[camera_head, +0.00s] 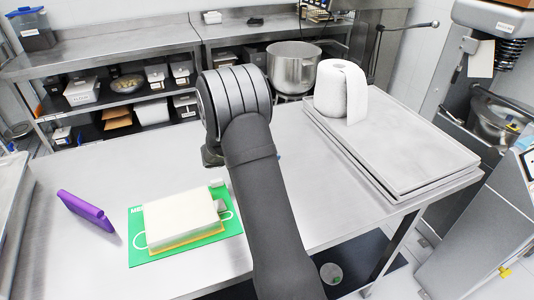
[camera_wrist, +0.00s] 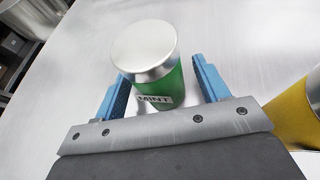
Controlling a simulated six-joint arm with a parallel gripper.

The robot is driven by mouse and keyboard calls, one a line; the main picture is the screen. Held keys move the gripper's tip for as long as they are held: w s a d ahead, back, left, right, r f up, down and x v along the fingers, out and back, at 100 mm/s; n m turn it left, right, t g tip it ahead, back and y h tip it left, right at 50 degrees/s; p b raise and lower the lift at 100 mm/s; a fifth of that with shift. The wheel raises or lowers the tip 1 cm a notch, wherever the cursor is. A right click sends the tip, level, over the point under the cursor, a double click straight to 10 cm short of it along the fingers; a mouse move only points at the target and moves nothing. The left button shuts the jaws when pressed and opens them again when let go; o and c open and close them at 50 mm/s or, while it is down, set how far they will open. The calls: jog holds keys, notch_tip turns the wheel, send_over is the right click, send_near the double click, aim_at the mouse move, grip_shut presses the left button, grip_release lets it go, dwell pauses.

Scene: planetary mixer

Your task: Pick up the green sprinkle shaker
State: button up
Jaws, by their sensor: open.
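The green sprinkle shaker (camera_wrist: 170,87) has a silver lid and a label reading MINT. In the wrist view it stands on the steel table between the two blue fingers of my gripper (camera_wrist: 161,70). The gripper is open, with one finger on either side of the shaker and a visible gap to the right finger. Contact on the left side cannot be told. The lower part of the shaker is hidden by the gripper body. In the head view my arm hides the shaker and the fingers.
A yellow shaker (camera_wrist: 296,112) is close by at the right of the wrist view. On the table (camera_head: 120,170) are a green mat (camera_head: 137,256) with a pale block (camera_head: 180,215) and a purple object (camera_head: 86,211). A paper roll (camera_head: 335,92) stands on stacked trays (camera_head: 400,150) at right.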

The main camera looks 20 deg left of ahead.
jog(key=shift+w+d+f, duration=0.15)
jog(key=shift+w+d, duration=0.05)
jog(key=shift+w, duration=0.15)
jog(key=c, duration=1.1)
notch_tip(320, 180, up, 4)
jog(key=shift+r, duration=0.2)
jog(key=d+r, duration=0.8)
jog(key=d, duration=0.3)
jog(key=shift+s+d+r, duration=0.3)
jog(key=shift+r, duration=0.05)
jog(key=shift+r, duration=1.25)
